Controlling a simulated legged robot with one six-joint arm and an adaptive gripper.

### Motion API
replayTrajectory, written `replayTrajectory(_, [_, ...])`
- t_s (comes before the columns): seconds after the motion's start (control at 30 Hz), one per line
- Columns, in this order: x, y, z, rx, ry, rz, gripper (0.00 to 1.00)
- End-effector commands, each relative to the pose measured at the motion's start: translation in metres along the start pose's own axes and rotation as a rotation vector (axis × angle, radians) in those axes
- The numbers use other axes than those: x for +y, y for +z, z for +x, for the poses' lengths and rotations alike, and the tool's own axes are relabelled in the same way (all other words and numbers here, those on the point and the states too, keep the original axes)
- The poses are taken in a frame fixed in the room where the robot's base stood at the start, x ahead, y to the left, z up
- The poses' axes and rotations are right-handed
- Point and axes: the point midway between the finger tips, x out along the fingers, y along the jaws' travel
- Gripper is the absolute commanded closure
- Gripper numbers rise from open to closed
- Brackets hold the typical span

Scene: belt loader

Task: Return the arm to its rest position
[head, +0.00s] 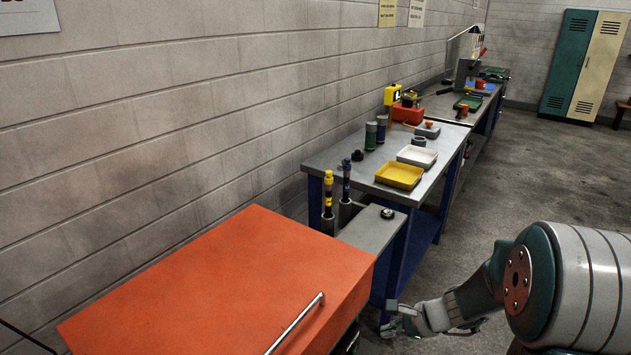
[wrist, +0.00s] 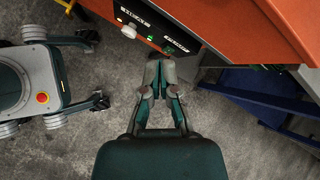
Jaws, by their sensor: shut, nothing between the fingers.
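My gripper (wrist: 160,72) shows in the wrist view, with its fingers together and nothing between them. It points at the dark control panel (wrist: 165,32) on the side of the orange cabinet and overlaps its lower part in the picture; I cannot tell whether it touches. In the head view my gripper (head: 392,322) is low at the right of the orange cabinet (head: 230,280), partly dark and hard to make out. My arm reaches in from the right edge.
A grey workbench (head: 345,165) with blue legs stands beyond the cabinet, holding a yellow tray (head: 399,175), a white tray (head: 417,156) and tools. A bar handle (head: 295,325) sticks out from the cabinet. The concrete floor (head: 540,175) at the right is clear.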

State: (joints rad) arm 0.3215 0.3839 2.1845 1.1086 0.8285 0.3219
Motion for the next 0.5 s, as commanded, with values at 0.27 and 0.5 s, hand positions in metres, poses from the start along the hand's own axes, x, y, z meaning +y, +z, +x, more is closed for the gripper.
replayTrajectory(0.27, [0.023,0.074,-0.056,0.095,0.098,-0.481,1.0])
replayTrajectory(0.5, [0.055,0.116,-0.101,0.209,0.185,-0.867,1.0])
